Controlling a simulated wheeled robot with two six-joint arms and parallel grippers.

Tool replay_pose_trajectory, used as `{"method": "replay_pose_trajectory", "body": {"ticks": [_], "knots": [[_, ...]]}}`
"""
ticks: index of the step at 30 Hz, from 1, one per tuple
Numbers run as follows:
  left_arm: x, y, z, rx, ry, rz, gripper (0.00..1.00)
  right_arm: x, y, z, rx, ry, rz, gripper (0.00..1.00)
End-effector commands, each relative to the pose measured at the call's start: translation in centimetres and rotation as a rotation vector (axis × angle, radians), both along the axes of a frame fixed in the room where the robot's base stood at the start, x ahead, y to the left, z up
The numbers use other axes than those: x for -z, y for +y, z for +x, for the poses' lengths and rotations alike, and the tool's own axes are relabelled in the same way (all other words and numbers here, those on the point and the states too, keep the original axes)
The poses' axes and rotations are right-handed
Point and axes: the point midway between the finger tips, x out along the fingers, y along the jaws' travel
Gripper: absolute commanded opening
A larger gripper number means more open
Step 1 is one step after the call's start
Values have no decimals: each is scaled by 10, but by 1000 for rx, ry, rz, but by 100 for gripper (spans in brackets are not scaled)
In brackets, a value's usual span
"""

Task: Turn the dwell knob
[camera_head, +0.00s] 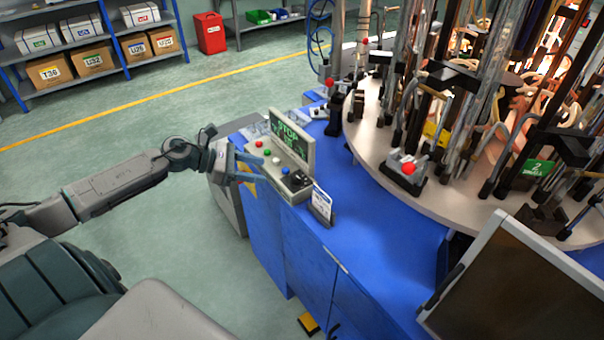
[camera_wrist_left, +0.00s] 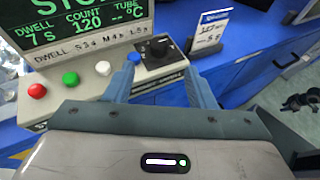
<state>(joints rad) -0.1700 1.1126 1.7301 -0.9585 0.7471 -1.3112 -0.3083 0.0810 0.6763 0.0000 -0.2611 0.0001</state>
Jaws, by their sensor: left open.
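The dwell knob is a black round knob (camera_wrist_left: 158,47) with a dial scale around it, on the right part of the control panel in the left wrist view. In the head view it is a small dark shape on the panel (camera_head: 291,179). My left gripper (camera_head: 262,171) is open at the panel's front. In the left wrist view its blue fingers (camera_wrist_left: 161,75) lie to either side of the knob's line, with the knob ahead of the gap and not gripped. I cannot tell whether a finger touches the panel. My right gripper is not in view.
Red (camera_wrist_left: 37,90), green (camera_wrist_left: 71,79), white (camera_wrist_left: 102,69) and blue (camera_wrist_left: 133,58) buttons sit left of the knob. The screen (camera_wrist_left: 75,25) shows dwell 7 s. A small sign (camera_wrist_left: 208,33) stands right of the panel on the blue bench (camera_head: 350,230). A round machine table (camera_head: 440,200) lies behind.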

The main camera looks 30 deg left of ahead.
Motion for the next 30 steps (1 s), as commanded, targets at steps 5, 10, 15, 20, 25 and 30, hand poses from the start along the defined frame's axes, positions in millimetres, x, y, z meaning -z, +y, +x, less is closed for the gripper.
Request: {"method": "replay_pose_trajectory", "body": {"ticks": [5, 10, 15, 20, 25, 30], "knots": [[5, -12, 11, -4, -5, -8, 50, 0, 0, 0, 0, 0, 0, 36], [12, -25, 23, -6, -2, -10, 50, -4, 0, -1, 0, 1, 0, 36], [19, -39, 35, -7, -1, -10, 50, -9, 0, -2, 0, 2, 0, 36], [26, -53, 47, -7, -1, -10, 50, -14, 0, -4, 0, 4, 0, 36], [33, -64, 58, -8, 0, -8, 50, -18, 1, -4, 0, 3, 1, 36], [38, -70, 62, -7, 2, -6, 50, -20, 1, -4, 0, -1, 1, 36]]}}
